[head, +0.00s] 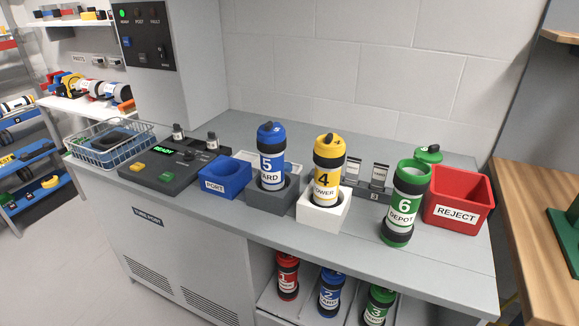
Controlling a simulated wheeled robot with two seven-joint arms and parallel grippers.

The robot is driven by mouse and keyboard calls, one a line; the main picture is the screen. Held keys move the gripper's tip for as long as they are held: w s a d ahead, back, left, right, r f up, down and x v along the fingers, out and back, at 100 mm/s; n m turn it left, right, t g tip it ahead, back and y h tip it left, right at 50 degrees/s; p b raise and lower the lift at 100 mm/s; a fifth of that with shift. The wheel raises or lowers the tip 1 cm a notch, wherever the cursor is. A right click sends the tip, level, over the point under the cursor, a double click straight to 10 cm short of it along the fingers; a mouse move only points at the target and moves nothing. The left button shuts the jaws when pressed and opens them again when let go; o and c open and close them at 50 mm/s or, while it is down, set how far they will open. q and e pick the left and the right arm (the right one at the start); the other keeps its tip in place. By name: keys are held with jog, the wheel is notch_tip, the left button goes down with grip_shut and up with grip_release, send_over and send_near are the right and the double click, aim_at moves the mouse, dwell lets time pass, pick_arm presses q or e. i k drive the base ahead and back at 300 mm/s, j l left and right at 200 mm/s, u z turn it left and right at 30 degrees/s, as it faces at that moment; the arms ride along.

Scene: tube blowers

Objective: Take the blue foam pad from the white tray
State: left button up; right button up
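I cannot make out a blue foam pad for certain. A pale, tray-like rim (293,168) shows behind the blue canister marked 5 (271,137); the canister hides most of it and I cannot tell what lies inside. The blue canister stands upright in a grey holder (284,198). A blue open bin labelled PORT (225,180) stands to its left. Neither of my grippers is in view.
A yellow canister (328,155) stands in a white block (323,214). A green canister (400,205) stands near a red REJECT bin (457,200). A control box (165,172) and wire basket (90,152) are at left. The counter's front right is clear.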

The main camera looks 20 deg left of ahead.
aim_at(288, 165)
jog(key=j+z, duration=0.25)
jog(key=j, duration=0.55)
jog(key=j+z, duration=0.3)
jog(key=j, duration=0.55)
jog(key=j+z, duration=0.25)
jog(key=j, duration=0.55)
